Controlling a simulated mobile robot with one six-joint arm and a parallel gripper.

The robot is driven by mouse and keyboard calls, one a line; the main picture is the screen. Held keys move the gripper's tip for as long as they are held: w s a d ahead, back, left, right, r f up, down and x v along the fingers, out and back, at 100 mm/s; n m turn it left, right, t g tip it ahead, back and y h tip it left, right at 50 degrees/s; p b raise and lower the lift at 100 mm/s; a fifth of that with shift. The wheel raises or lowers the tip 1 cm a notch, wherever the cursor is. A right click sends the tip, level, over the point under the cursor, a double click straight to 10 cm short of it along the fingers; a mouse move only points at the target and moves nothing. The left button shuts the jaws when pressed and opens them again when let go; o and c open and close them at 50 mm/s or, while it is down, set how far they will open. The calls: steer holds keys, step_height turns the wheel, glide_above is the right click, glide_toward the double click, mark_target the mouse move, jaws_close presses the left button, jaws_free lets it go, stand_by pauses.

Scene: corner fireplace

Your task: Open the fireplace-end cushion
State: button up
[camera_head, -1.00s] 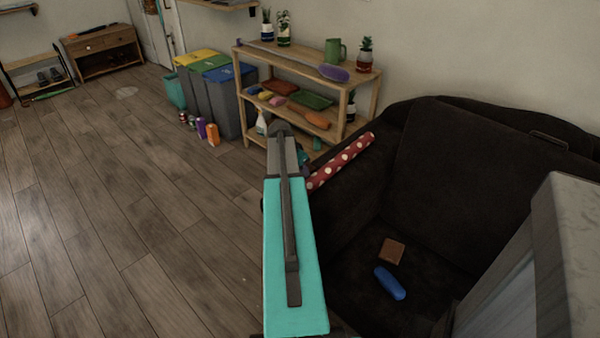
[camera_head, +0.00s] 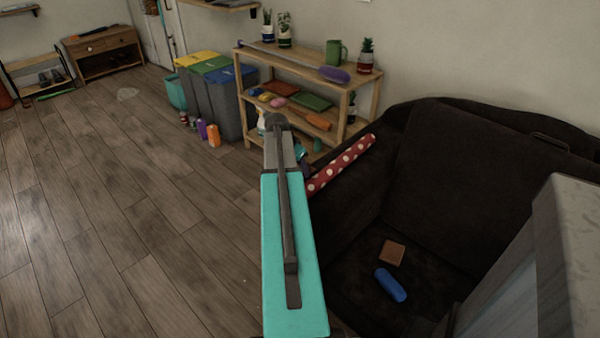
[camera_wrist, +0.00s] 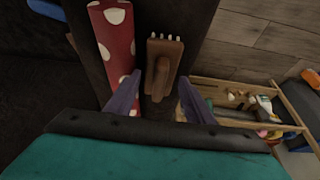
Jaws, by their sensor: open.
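A dark sofa shows in the head view, with a large back cushion (camera_head: 490,170) and a seat cushion (camera_head: 355,275). A thin dark handle (camera_head: 550,142) lies at the top of the back. I cannot tell which cushion is the fireplace-end one. My gripper (camera_wrist: 159,78) is open over the sofa arm in the wrist view. A brown brush-like thing (camera_wrist: 160,75) with white tips shows between its fingers; I cannot tell whether they touch it. In the head view my arm mostly hides the gripper.
A red dotted roll (camera_head: 342,164) lies along the sofa arm. A brown block (camera_head: 392,253) and a blue roll (camera_head: 390,285) lie on the seat. A grey stone-like block (camera_head: 575,230) stands close at right. A wooden shelf (camera_head: 300,62) stands behind.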

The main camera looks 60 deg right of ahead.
steer(key=v, duration=0.8)
steer(key=shift+f, duration=0.1)
stand_by(0.6)
